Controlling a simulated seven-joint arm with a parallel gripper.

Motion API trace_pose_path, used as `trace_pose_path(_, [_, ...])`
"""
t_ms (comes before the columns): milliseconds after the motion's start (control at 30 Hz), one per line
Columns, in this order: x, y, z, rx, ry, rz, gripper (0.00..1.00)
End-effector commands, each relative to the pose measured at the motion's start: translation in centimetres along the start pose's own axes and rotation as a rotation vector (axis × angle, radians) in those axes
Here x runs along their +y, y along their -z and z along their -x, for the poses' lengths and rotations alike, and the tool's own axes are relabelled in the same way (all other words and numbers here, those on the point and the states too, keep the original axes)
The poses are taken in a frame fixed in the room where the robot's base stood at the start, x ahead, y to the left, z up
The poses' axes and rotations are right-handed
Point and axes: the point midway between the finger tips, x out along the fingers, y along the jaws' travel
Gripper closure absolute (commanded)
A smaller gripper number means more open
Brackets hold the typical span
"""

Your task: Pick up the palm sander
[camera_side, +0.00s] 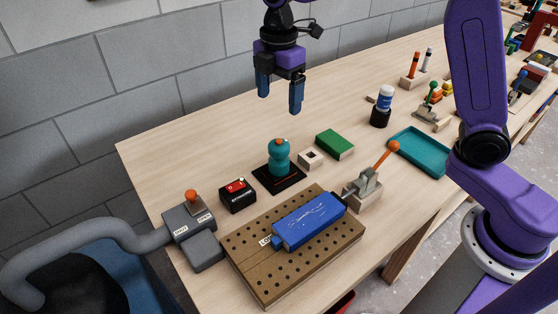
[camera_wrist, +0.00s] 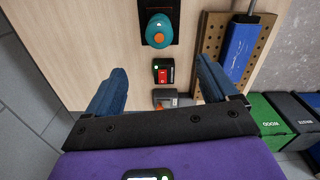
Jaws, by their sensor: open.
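The palm sander (camera_side: 279,158) is a teal, rounded tool with an orange button on top. It stands upright on a black pad (camera_side: 292,184) on the bench. It also shows at the top of the wrist view (camera_wrist: 159,32). My gripper (camera_side: 280,98) is open and empty, with blue fingers pointing down, well above the bench. In the side view it is above the sander, apart from it. In the wrist view the sander lies beyond my fingertips (camera_wrist: 160,70), roughly midway between them.
A black box with a red switch (camera_side: 238,194) stands left of the sander. A white block (camera_side: 311,158) and green block (camera_side: 335,144) are to its right. A hose (camera_side: 80,233) is left.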

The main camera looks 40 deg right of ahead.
Motion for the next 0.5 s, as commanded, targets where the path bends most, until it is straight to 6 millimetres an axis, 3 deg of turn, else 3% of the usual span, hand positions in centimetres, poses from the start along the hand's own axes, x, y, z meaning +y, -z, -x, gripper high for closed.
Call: trace_pose_path(500, [-0.1, -0.1, -9.2, -0.002, 0.005, -0.001, 0.14])
